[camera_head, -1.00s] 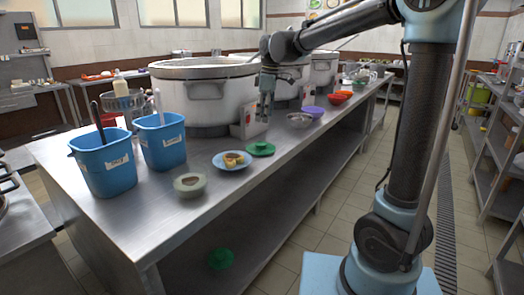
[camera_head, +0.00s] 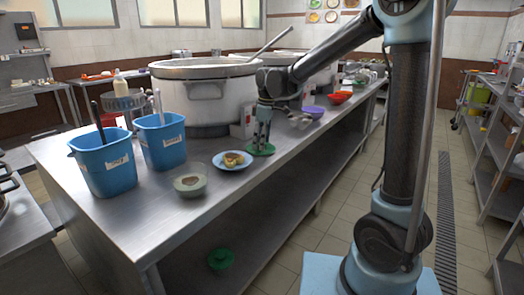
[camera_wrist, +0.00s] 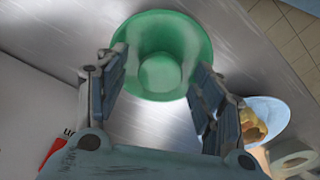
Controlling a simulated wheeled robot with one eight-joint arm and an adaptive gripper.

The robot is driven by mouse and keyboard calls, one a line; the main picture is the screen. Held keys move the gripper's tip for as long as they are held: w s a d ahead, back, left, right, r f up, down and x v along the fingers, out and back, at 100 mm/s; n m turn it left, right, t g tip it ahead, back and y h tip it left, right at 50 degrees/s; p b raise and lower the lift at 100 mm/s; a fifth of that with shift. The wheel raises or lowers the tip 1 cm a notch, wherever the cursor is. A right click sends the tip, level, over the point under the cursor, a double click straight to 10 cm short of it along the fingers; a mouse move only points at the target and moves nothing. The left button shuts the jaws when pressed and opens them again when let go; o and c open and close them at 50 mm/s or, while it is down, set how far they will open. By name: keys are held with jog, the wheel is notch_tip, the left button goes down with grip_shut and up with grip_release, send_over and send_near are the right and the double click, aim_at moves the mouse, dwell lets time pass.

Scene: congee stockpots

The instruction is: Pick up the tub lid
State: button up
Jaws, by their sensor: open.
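I cannot tell whether the fingers touch the lid. Another green round item (camera_head: 221,260) lies on the lower shelf.
The blue plate (camera_head: 224,166) with food and a pale round tub (camera_head: 190,183) stand close by on the left. A large stockpot (camera_head: 190,95) and a small white box (camera_head: 238,129) stand behind. Two blue buckets (camera_head: 160,143) are further left.

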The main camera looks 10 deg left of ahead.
jog(key=shift+f, duration=0.15)
jog(key=c, duration=0.9)
